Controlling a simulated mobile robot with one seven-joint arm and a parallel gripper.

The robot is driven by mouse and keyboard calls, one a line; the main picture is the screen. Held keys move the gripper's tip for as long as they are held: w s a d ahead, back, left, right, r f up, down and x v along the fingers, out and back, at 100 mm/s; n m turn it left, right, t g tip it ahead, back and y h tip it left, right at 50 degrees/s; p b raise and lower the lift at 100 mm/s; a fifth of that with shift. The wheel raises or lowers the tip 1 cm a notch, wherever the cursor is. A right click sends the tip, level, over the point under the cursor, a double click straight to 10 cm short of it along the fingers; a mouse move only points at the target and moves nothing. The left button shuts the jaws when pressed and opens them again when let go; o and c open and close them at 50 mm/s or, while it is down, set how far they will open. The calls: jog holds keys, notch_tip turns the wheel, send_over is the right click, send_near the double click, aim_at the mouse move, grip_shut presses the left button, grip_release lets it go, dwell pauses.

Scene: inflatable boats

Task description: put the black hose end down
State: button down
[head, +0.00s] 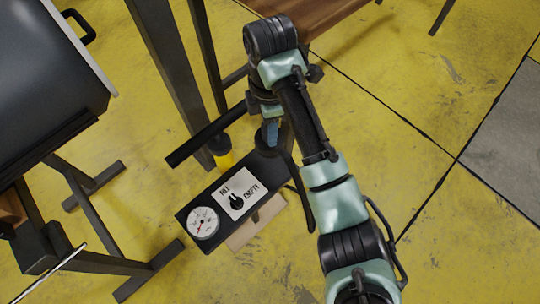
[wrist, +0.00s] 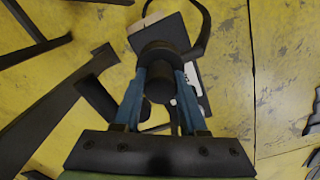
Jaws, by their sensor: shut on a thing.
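My gripper (head: 270,132) points down over the end of a black pump box. In the wrist view its two blue fingers (wrist: 160,88) are shut on the black hose end (wrist: 158,62), a dark cylinder with a wider collar. In the head view the hose end (head: 267,150) is mostly hidden by my gripper. The black hose (wrist: 207,30) curves away past the collar. I cannot tell whether the hose end touches the box below it.
The pump box (head: 180,216) has a dial gauge (head: 203,222) and a FILL/EMPTY switch plate (head: 239,195). A yellow cylinder with a black top (head: 223,158) stands beside it. Dark metal stand legs (head: 170,75) rise at left. Yellow floor (head: 430,90) is clear at right.

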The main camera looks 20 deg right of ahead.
notch_tip(320, 180, down, 10)
jog(key=b, duration=0.4)
jog(key=shift+r, duration=0.25)
jog(key=shift+c, duration=2.3)
grip_release()
jog(key=shift+r, duration=0.1)
jog(key=shift+r, duration=0.1)
notch_tip(320, 180, up, 12)
jog(key=p, duration=0.6)
jog(key=shift+p, duration=0.35)
